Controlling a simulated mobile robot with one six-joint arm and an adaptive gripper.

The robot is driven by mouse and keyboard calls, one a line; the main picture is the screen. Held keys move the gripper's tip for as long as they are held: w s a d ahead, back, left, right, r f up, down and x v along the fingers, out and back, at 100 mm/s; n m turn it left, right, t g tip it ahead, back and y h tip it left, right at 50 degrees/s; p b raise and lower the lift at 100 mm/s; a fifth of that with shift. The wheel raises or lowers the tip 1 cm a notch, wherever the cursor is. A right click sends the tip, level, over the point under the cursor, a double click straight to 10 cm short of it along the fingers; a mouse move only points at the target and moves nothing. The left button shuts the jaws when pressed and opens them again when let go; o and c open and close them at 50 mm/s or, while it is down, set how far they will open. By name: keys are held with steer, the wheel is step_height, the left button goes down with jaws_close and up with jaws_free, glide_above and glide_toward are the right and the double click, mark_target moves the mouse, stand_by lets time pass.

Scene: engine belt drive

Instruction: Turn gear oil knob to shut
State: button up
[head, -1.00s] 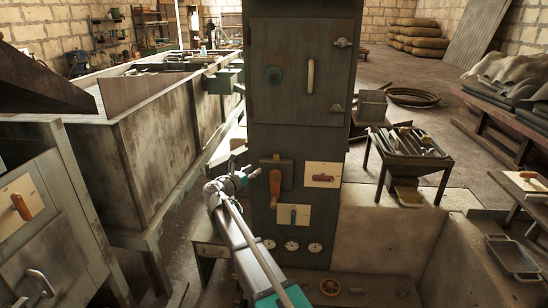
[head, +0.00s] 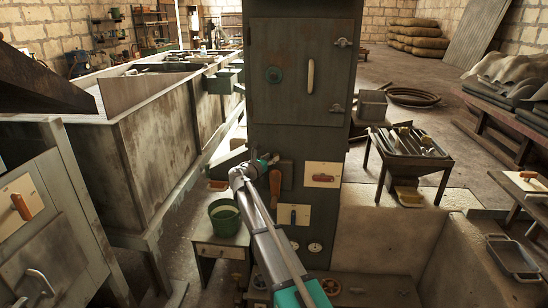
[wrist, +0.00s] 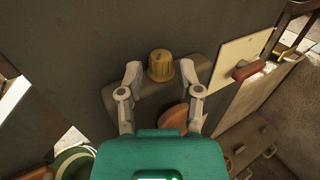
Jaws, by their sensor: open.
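A yellow-brown ribbed knob (wrist: 161,66) sits on a dark panel on the cabinet face (wrist: 110,45) in the wrist view; I take it for the gear oil knob, though no label is readable. My gripper (wrist: 160,75) is open, with one finger on each side of the knob. Whether the fingers touch it is not clear. An orange lever (wrist: 174,117) is just below the knob, partly hidden by the gripper. In the head view my gripper (head: 266,160) is at the panel's upper left, beside the orange lever (head: 275,183). The knob is not discernible there.
A cream plate with a red handle (head: 322,176) is right of the lever. A smaller cream plate (head: 294,215) and round gauges (head: 315,247) are below. A green bucket (head: 224,215) stands on a small table (head: 218,250) left of the cabinet (head: 300,130).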

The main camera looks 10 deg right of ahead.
steer(key=shift+x, duration=1.15)
jaws_close()
